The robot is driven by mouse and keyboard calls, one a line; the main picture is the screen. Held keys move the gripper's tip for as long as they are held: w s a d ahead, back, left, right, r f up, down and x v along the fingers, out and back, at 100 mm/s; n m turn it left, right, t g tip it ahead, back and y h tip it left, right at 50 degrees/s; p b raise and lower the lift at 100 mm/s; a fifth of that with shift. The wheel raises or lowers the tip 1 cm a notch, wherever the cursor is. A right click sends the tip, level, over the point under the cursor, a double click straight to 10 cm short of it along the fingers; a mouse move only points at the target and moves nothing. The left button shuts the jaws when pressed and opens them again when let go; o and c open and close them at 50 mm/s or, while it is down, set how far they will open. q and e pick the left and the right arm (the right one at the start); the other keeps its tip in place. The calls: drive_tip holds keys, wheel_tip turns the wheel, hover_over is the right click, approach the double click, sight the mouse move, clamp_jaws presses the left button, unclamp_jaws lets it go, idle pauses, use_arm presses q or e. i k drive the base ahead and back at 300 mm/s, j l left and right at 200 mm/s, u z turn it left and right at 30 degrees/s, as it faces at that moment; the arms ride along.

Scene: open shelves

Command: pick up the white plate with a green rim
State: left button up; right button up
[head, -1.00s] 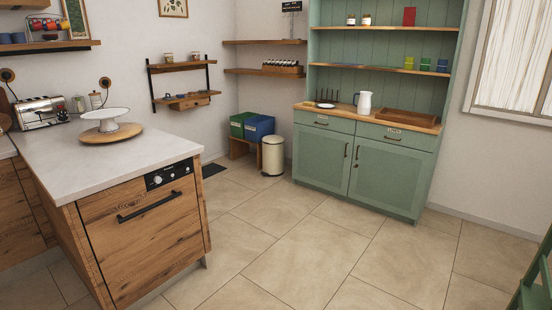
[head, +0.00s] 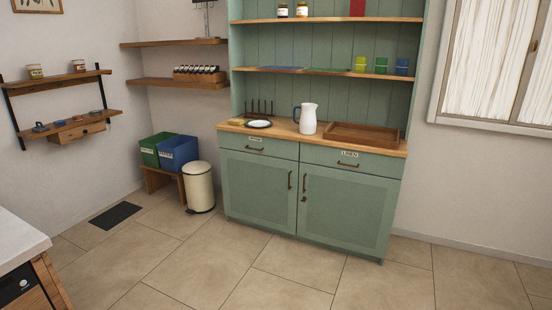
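A small white plate with a dark, seemingly green rim (head: 259,124) lies on the wooden counter of the green cupboard (head: 262,190), at its left part. It lies just in front of a dark upright rack (head: 262,108). A white jug with a dark handle (head: 308,119) stands to its right. On the shelf above, thin flat blue and green items (head: 284,68) lie edge-on; I cannot tell what they are. Neither of my grippers is in the head view.
A wooden tray (head: 336,142) lies at the counter's right. A cream bin (head: 199,188) and a bench with green and blue boxes (head: 178,152) stand left of the cupboard. A white worktop (head: 18,238) juts in at lower left. The tiled floor before the cupboard is open.

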sight(255, 123)
drive_tip(key=i, duration=2.1)
